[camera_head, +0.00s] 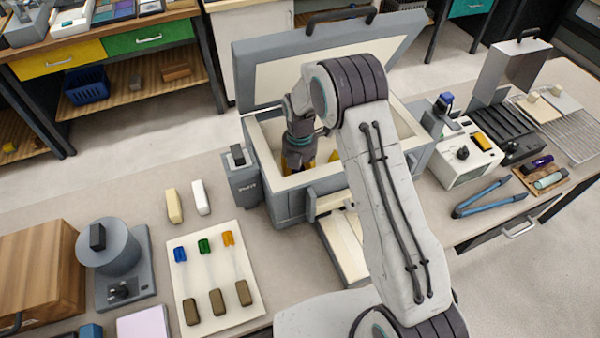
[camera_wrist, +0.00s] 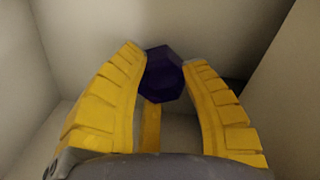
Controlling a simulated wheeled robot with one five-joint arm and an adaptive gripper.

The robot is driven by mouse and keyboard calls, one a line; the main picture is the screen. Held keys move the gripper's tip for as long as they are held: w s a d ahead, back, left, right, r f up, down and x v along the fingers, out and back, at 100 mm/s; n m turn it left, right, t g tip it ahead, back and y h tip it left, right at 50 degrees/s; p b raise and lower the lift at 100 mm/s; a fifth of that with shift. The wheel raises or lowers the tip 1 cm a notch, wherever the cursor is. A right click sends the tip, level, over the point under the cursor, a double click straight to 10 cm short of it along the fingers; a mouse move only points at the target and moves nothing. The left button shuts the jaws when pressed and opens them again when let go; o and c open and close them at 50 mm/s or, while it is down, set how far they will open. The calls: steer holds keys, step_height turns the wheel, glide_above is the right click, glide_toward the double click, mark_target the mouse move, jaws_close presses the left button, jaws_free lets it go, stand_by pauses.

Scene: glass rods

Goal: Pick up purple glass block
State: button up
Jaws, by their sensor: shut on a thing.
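The purple glass block (camera_wrist: 165,75) is dark and faceted. My gripper (camera_head: 303,163) reaches down inside the open grey box (camera_head: 280,205) with the cream lining in the head view. The block itself is hidden in the head view. In the wrist view I see the pale inner walls around the fingers, and I cannot tell whether the block touches the box floor.
The box's raised lid (camera_head: 325,60) stands behind my arm. A white board (camera_head: 215,280) with coloured rods lies at the front left, near a grey round device (camera_head: 110,250). Blue tongs (camera_head: 490,198) and a white instrument (camera_head: 462,155) are on the right.

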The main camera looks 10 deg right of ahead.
step_height(320, 180, up, 10)
steer(key=shift+f+b, duration=0.1)
steer(key=shift+b, duration=1.05)
step_height(320, 180, up, 6)
steer(key=p, duration=0.5)
glide_above(301, 171)
steer(key=shift+w+a+r+b, duration=0.15)
steer(key=shift+r+b, duration=0.1)
steer(key=shift+r, duration=0.3)
steer(key=shift+w+r+b, duration=0.1)
steer(key=shift+r+b, duration=0.15)
steer(key=shift+r, duration=0.3)
steer(key=s+d+b, duration=0.4)
steer(key=s+b, duration=0.5)
steer(key=s, duration=0.6)
steer(key=shift+s, duration=0.3)
